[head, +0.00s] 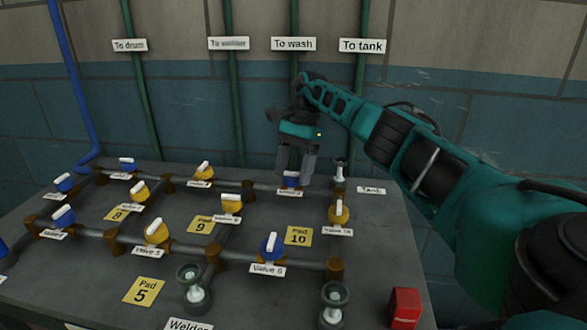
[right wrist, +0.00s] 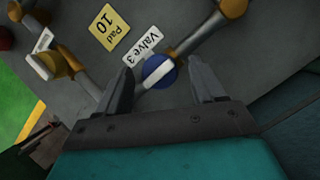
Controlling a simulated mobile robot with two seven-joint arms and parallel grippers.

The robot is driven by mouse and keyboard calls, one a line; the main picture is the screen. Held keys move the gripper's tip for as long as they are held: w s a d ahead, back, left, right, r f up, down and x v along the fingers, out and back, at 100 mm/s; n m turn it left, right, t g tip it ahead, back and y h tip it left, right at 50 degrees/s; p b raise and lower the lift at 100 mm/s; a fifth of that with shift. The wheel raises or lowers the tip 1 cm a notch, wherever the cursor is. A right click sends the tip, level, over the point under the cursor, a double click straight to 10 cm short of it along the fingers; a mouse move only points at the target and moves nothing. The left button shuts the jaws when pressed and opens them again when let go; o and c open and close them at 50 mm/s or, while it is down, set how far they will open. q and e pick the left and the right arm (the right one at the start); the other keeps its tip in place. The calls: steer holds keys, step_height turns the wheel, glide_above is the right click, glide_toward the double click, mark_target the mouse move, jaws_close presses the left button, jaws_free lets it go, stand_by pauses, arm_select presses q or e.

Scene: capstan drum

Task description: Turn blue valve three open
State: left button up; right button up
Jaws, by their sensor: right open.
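Blue valve three (head: 291,181) sits on the back pipe of the table, partly hidden behind my right gripper's fingers in the head view. In the right wrist view, blue valve three (right wrist: 160,72) is a round blue knob with a white bar, lying roughly along its pipe. Its label (right wrist: 142,46) reads "Valve 3". My right gripper (head: 295,170) points down over the valve. In the right wrist view, the open fingers of the right gripper (right wrist: 160,70) appear on either side of the knob. Whether they touch it cannot be told. My left gripper is not in view.
Another blue valve, Valve 6 (head: 271,245), stands on the front pipe. A yellow valve (head: 339,211) is at the right end, near a small post (head: 339,170). A red block (head: 405,308) sits at the front right. Several other yellow and blue valves fill the left.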

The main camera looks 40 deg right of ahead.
step_height(320, 180, up, 11)
steer(key=p, duration=0.2)
step_height(320, 180, up, 9)
steer(key=p, duration=0.6)
glide_above(293, 175)
steer(key=shift+w+d+b, duration=0.3)
steer(key=shift+w+d, duration=0.1)
steer(key=shift+d, duration=0.05)
